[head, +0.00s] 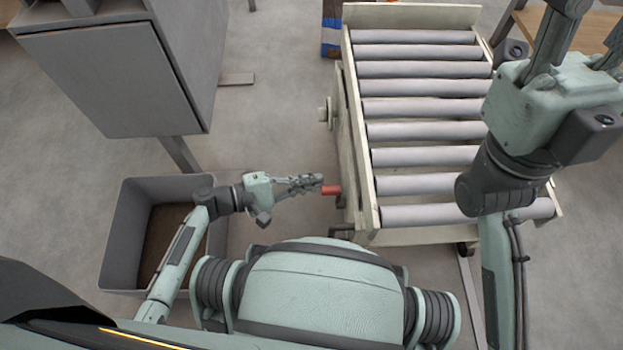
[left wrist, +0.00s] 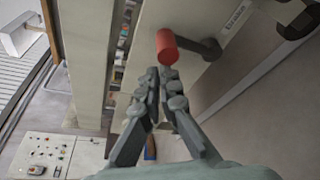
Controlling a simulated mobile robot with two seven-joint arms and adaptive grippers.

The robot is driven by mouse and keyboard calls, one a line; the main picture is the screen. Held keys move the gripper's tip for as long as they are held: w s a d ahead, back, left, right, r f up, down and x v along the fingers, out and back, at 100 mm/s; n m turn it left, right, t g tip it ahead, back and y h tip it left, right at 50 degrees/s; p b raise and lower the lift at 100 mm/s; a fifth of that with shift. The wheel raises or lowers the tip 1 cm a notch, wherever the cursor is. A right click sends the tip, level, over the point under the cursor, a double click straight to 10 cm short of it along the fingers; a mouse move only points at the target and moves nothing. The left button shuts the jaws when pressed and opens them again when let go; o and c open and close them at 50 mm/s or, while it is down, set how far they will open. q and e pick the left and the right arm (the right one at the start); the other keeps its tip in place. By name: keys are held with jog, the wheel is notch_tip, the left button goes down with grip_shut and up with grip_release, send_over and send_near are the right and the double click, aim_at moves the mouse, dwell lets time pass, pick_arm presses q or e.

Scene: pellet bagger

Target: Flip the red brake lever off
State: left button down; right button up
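The red brake lever (head: 331,190) sticks out from the left side of the roller conveyor (head: 361,215), near its front end. In the left wrist view its red grip (left wrist: 167,47) sits on a dark arm, beside a label on the pale side panel. My left gripper (head: 318,183) is at the red grip from the left; its fingertips (left wrist: 165,72) look close together just below the grip. I cannot tell whether they touch it. Nothing shows between the fingers. My right gripper (head: 585,60) is raised at the upper right, its fingertips partly cut off by the frame.
A grey bin (head: 125,235) stands on the floor at the left, below a grey machine cabinet (head: 115,80). A round knob (head: 324,114) sticks out farther along the conveyor's side. A control panel (left wrist: 45,155) with buttons shows in the left wrist view. Floor between bin and conveyor is clear.

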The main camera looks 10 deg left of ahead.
pick_arm(q)
jog(key=shift+d+r, duration=0.1)
jog(key=shift+r, duration=0.15)
notch_tip(320, 180, up, 10)
jog(key=shift+f, duration=0.25)
dwell(0.6)
jog(key=shift+s, duration=0.1)
